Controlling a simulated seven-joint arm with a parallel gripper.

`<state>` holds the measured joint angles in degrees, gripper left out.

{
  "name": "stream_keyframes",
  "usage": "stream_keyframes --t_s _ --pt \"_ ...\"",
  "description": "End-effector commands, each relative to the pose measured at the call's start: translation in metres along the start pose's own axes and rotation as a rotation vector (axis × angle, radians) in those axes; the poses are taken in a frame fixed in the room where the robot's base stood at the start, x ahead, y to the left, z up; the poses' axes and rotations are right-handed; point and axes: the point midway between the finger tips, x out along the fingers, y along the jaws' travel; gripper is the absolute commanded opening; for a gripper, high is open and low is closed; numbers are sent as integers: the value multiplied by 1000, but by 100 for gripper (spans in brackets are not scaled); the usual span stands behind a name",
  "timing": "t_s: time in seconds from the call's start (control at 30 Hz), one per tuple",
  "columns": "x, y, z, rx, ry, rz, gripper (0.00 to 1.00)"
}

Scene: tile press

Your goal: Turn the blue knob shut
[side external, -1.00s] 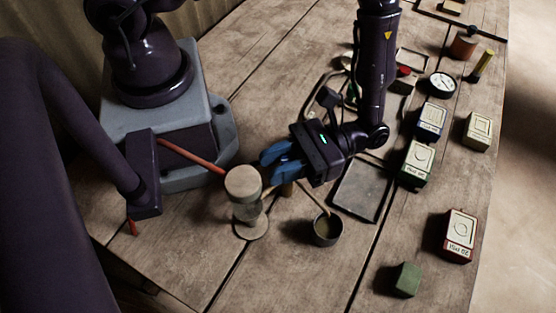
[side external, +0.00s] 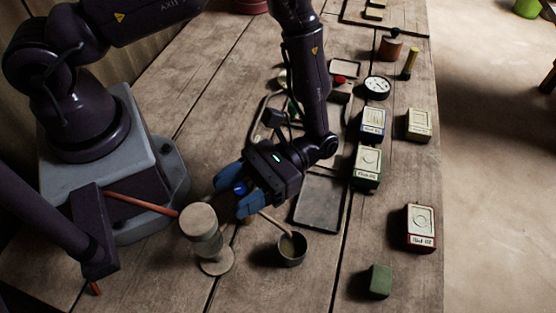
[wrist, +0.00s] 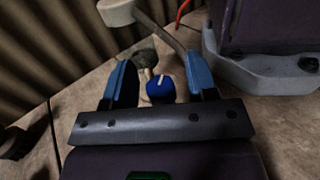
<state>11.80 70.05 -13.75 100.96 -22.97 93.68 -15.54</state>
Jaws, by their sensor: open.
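The blue knob (wrist: 160,88) has a white mark on its face and sits between the two blue fingers of my gripper (wrist: 161,80) in the wrist view. The fingers are apart, with a gap on either side of the knob. In the side external view the knob (side external: 240,187) shows as a small bright blue patch between the fingers of my gripper (side external: 232,193). The fingers partly hide it there, and what it is mounted on is mostly hidden.
A round-topped pale post (side external: 200,222) stands close by the fingers. A dark cup with a stick (side external: 291,250) and a dark flat tray (side external: 319,203) are near. Several lettered blocks (side external: 419,226), a gauge (side external: 377,86) and a green cube (side external: 379,281) lie to the right.

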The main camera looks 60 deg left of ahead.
Motion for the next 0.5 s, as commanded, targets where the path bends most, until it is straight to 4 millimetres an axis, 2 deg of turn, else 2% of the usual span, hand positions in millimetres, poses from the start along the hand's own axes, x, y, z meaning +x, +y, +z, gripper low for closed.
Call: stream_keyframes --t_s 0.3,0.5 --pt "-67 0 -1 0 5 3 52" --pt "-100 0 0 0 3 2 52"
